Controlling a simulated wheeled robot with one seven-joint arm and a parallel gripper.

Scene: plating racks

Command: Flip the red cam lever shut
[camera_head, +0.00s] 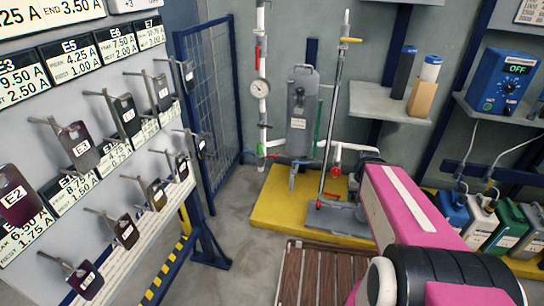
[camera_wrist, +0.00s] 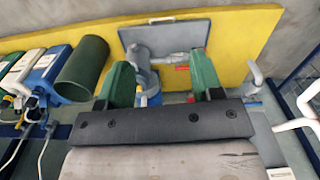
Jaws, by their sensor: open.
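Several red parts show in the head view, and I cannot tell for sure which is the cam lever. One small red part (camera_head: 319,204) sits at the foot of the stand pole on a grey base (camera_head: 345,218). A red valve handle (camera_head: 337,170) is on the white pipe behind it, and a red handle (camera_head: 257,57) is on the upright pipe. In the wrist view my gripper (camera_wrist: 158,72) has its green fingers wide apart with nothing held. A small red piece (camera_wrist: 182,68) shows beyond and between them, against a grey plate (camera_wrist: 168,38). The gripper is not visible in the head view.
A yellow platform (camera_head: 268,215) carries the grey filter housing (camera_head: 300,115) and stand. A panel of labelled tags (camera_head: 75,145) is at left. A wooden slatted mat (camera_head: 318,272) lies in front. Jugs (camera_head: 480,222) stand at right. A dark green cylinder (camera_wrist: 83,68) is left of the fingers.

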